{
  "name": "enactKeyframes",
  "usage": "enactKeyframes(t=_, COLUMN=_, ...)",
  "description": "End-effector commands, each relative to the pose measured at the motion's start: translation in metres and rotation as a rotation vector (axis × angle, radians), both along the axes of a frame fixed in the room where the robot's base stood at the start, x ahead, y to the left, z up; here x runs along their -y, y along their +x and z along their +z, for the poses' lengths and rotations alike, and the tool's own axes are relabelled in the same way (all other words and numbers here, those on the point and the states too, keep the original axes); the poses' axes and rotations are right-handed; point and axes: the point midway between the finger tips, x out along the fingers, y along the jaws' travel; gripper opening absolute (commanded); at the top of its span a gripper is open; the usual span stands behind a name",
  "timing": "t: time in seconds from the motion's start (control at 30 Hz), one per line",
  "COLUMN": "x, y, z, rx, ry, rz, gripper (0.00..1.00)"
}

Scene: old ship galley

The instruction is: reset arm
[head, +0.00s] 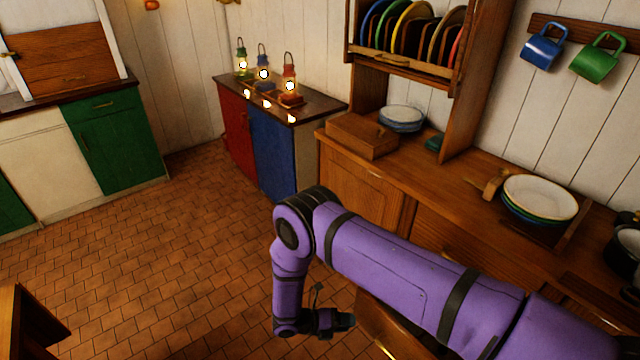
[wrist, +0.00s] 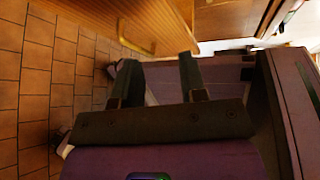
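My purple arm reaches in from the lower right of the head view and bends down at the elbow. My gripper (head: 342,321) hangs low beside the wooden counter front, above the tiled floor. In the wrist view, the two dark fingers of my gripper (wrist: 157,62) stand apart with nothing between them. Part of my own purple body lies behind them.
A wooden counter (head: 470,183) runs along the right, holding plates (head: 540,197) and a wooden box (head: 361,135). A wooden front with a brass handle (wrist: 137,38) is close to my gripper. The tiled floor (head: 150,260) is open to the left.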

Motion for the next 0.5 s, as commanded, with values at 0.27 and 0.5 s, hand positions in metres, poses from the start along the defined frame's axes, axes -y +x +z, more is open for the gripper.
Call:
enactKeyframes(t=0.27, x=-0.008, y=0.054, z=0.107, rx=0.224, ry=0.141, rz=-0.211, gripper=0.39)
enactKeyframes(t=0.5, x=0.001, y=0.085, z=0.198, rx=0.416, ry=0.247, rz=-0.400, gripper=0.39)
